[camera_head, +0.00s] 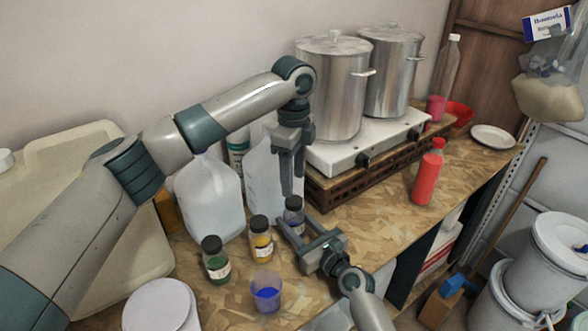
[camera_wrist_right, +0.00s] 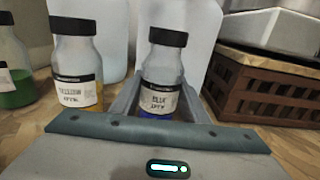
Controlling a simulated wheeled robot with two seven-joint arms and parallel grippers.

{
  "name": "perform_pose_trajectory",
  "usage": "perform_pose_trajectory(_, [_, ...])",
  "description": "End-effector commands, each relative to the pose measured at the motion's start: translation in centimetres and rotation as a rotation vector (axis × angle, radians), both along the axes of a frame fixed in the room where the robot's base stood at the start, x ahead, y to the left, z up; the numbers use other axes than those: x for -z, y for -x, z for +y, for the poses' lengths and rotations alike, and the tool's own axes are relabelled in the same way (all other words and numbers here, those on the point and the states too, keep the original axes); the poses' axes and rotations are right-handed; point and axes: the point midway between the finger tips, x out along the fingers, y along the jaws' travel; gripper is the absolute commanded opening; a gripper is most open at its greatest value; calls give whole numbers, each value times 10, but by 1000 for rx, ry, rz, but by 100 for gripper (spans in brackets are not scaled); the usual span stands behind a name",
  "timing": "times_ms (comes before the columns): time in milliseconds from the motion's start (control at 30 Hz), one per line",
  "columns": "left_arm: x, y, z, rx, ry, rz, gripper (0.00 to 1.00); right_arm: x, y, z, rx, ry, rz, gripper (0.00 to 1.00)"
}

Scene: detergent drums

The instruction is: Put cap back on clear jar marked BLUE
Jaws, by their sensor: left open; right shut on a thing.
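The clear jar marked BLUE (camera_wrist_right: 160,93) stands upright on the counter with blue content at its bottom; it also shows in the head view (camera_head: 297,221). A black cap (camera_wrist_right: 168,37) sits on its neck, also in the head view (camera_head: 294,202); I cannot tell how tight it is. My right gripper (camera_head: 297,229) is shut on the jar, one finger on each side of its body (camera_wrist_right: 158,108). My left gripper (camera_head: 291,188) is open, pointing down just above the cap and apart from the jar's body. Whether its fingertips touch the cap is unclear.
Jars with yellow (camera_head: 261,242) and green (camera_head: 216,262) content, both black-capped, stand left of it. A cup of blue liquid (camera_head: 266,294) is in front. Large clear jugs (camera_head: 211,200) stand behind. A stove (camera_head: 375,142) with pots and a red bottle (camera_head: 428,177) are to the right.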

Motion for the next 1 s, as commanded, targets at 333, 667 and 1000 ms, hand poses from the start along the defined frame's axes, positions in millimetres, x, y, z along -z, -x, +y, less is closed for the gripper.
perform_pose_trajectory(333, [-4,0,0,-522,0,0,51,0,0,0,0,1,1,0])
perform_pose_trajectory(667, [-8,0,-1,-1018,1,0,51,0,0,0,0,1,1,0])
perform_pose_trajectory(1000, [-12,0,-1,-1530,1,0,51,0,0,0,0,0,0,0])
